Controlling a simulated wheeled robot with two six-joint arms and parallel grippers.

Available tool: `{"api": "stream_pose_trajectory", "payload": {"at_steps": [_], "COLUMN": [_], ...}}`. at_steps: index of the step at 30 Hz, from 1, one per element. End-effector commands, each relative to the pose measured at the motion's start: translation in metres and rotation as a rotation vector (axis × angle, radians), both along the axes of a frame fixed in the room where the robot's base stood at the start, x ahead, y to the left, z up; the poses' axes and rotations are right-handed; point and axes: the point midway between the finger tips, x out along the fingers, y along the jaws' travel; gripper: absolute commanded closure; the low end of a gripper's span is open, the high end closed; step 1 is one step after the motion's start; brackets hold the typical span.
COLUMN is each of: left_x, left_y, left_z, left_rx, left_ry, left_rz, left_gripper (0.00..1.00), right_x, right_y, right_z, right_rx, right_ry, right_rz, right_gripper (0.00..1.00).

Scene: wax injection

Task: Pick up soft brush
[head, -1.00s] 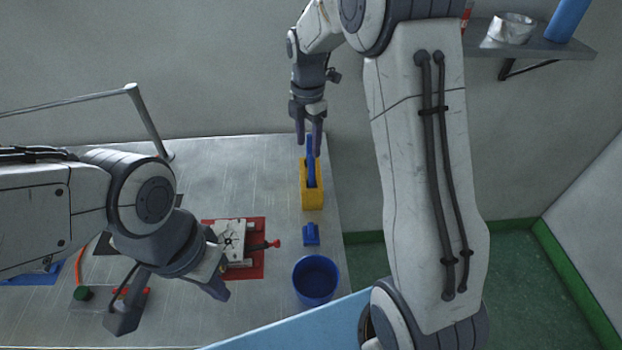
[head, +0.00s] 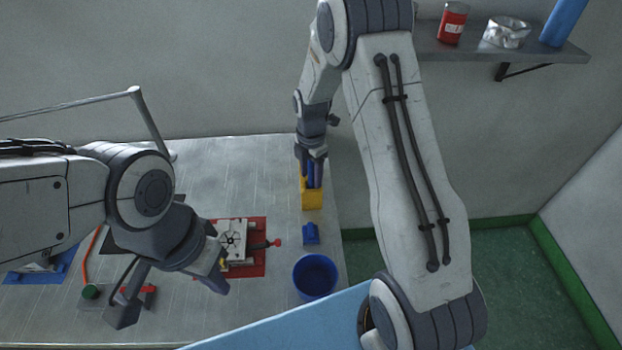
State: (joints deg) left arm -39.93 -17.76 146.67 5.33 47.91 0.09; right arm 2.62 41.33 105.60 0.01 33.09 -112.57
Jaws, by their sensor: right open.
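The soft brush seems to be the blue-handled tool (head: 314,178) standing upright in a yellow holder (head: 312,199) near the table's right edge. Its lower end is hidden inside the holder. My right gripper (head: 312,182) points down just above the holder, with its open fingers around or beside the blue handle; I cannot tell whether they touch it. My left gripper (head: 172,301) is over the table's front left, its fingers spread apart with nothing seen between them.
A small blue block (head: 311,235) and a blue bucket (head: 315,276) stand in front of the holder. A metal mould on a red plate (head: 259,267) lies to the left. A shelf (head: 455,50) with cans is on the wall. The back of the table is clear.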

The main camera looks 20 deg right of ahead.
Motion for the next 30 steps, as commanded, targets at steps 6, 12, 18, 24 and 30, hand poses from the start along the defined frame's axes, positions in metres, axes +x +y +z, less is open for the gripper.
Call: {"api": "stream_pose_trajectory", "payload": {"at_steps": [6,12,18,24,30], "left_x": [0.000,0.000,0.000,0.000,0.000], "left_y": [0.000,0.000,0.000,0.000,0.000], "left_z": [0.000,0.000,-0.002,-0.011,-0.019], "left_rx": [0.000,0.000,0.000,0.000,0.000], "left_ry": [0.000,0.000,0.000,0.000,0.000], "left_rz": [0.000,0.000,0.000,-0.001,-0.001], "left_gripper": [1.00,1.00,1.00,1.00,1.00], "right_x": [0.000,0.000,0.001,0.002,0.002], "right_y": [0.000,0.000,0.000,0.000,0.000], "right_z": [0.000,0.001,0.004,0.034,0.074], "right_rx": [0.000,0.000,0.000,0.000,-0.001], "right_ry": [-0.001,-0.001,-0.003,-0.009,-0.007], "right_rz": [0.000,0.000,0.000,0.000,0.000], "right_gripper": [0.89,1.00,1.00,1.00,1.00]}}
